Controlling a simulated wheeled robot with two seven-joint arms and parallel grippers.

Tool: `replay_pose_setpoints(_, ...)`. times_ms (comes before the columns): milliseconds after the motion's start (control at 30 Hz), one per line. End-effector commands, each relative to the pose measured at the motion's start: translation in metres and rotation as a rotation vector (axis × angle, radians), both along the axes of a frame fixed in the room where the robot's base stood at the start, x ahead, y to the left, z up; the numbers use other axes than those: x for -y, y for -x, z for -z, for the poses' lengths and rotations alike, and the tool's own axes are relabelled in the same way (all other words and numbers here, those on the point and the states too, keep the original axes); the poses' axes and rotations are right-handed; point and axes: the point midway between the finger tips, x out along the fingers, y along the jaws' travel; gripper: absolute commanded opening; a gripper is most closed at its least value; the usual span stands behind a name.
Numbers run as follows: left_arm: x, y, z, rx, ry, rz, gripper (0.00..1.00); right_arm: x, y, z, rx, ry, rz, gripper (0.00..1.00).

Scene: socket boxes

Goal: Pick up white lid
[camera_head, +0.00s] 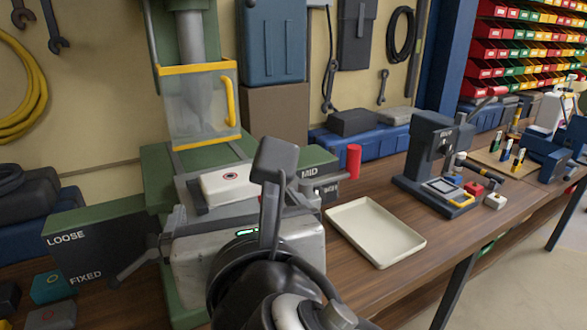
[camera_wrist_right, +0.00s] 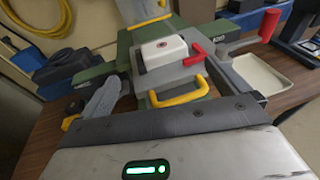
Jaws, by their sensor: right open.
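The white lid (camera_head: 216,186), a small rounded block with a red ring mark on top, lies on the grey bed of the green press. It also shows in the right wrist view (camera_wrist_right: 163,53). My right gripper (camera_head: 242,208) is open, on the near side of the lid and apart from it. In the wrist view, its grey fingers (camera_wrist_right: 165,82) stand wide apart, left and right. Its pale body with a green light hides part of the press bed in the head view. My left gripper is not in view.
A red lever (camera_wrist_right: 195,55) stands right beside the lid, and a yellow handle (camera_wrist_right: 180,92) is in front of it. A clear guard (camera_head: 199,105) hangs behind the lid. A cream tray (camera_head: 376,231) lies empty on the bench, right of the press. A dark device (camera_head: 438,160) stands farther right.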

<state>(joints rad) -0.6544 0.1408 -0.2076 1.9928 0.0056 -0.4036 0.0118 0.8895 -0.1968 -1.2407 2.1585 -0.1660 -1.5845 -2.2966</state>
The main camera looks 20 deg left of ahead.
Motion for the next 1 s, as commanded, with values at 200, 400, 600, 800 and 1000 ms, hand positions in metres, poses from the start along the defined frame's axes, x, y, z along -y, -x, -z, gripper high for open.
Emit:
replay_pose_setpoints(200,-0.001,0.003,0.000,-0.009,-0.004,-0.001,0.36,-0.027,-0.036,0.008,-0.004,-0.002,0.002,1.00)
replay_pose_setpoints(400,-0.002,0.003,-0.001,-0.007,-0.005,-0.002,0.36,-0.039,-0.050,0.012,-0.003,-0.004,0.001,1.00)
replay_pose_setpoints(600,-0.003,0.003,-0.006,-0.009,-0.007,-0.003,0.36,-0.048,-0.067,0.019,-0.007,-0.002,0.003,1.00)
replay_pose_setpoints(800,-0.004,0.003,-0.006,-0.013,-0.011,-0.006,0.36,-0.064,-0.088,0.027,-0.004,-0.003,0.001,1.00)
replay_pose_setpoints(1000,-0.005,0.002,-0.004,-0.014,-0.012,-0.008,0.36,-0.067,-0.093,0.028,-0.003,-0.005,-0.001,1.00)
